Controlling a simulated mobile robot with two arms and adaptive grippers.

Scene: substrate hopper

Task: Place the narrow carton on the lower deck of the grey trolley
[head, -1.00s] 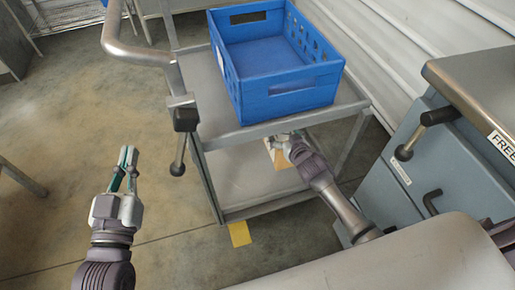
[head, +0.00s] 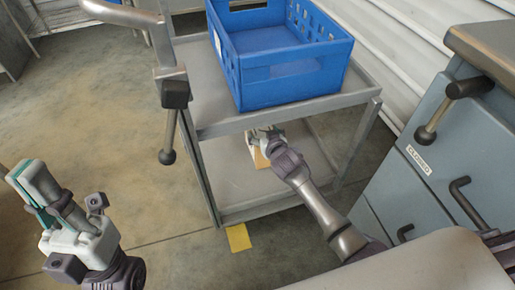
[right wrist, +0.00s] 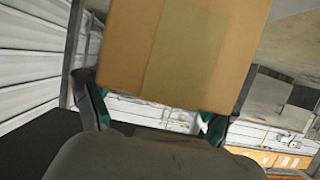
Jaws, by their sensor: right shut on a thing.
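The grey trolley (head: 367,98) stands in the middle of the head view, with its lower deck (head: 230,185) under the top shelf. My right gripper (head: 262,136) reaches between the two decks from the right. It is shut on the narrow brown carton (head: 261,158), which is partly hidden by the top shelf and the gripper. The carton (right wrist: 170,50) fills the upper middle of the right wrist view, between the fingers. I cannot tell whether it touches the lower deck. My left gripper (head: 30,182) is at the far left, away from the trolley; its finger gap is unclear.
A blue crate (head: 292,88) stands on the trolley's top shelf. The trolley's handle (head: 125,14) and a black-knobbed lever (head: 168,155) are at its left. A blue-grey cabinet (head: 408,190) stands close on the right. A yellow floor mark (head: 238,237) lies before the trolley.

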